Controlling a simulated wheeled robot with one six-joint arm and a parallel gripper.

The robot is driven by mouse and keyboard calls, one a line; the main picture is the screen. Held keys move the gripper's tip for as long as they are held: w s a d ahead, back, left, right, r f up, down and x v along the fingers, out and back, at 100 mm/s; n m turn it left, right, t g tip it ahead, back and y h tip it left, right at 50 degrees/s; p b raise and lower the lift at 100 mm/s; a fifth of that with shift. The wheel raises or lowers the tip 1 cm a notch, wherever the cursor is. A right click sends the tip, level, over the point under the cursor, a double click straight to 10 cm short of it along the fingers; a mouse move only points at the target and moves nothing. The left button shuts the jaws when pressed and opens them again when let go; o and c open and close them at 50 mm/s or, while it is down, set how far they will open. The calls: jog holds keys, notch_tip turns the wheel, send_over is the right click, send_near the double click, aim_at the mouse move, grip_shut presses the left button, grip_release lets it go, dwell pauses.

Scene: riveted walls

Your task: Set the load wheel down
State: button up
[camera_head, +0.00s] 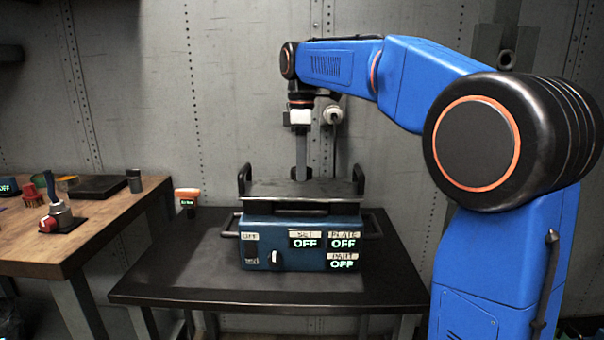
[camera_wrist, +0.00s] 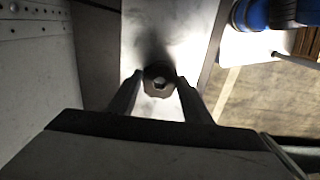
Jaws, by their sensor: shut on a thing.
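The load wheel (camera_wrist: 159,78) is a small dark, lobed wheel with a hole in its middle. In the wrist view it sits between the two fingertips of my gripper (camera_wrist: 160,84), which is shut on it. In the head view my gripper (camera_head: 301,170) points straight down over the dark plate with two upright handles (camera_head: 265,188). The wheel is hard to make out there, and I cannot tell whether it touches the plate. The plate lies on a blue box (camera_head: 275,233) whose SET, PLATE and PART displays all read OFF.
The blue box stands on a black table (camera_head: 170,270) with bare top around it. A tool with an orange top (camera_head: 187,194) stands at the table's back left. A wooden bench (camera_head: 100,225) with several items is at the left. A riveted wall (camera_head: 225,100) is close behind.

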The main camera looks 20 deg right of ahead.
jog(key=shift+f, duration=1.1)
jog(key=shift+f, duration=0.15)
jog(key=o, duration=1.3)
notch_tip(320, 180, up, 12)
jog(key=shift+r, duration=0.15)
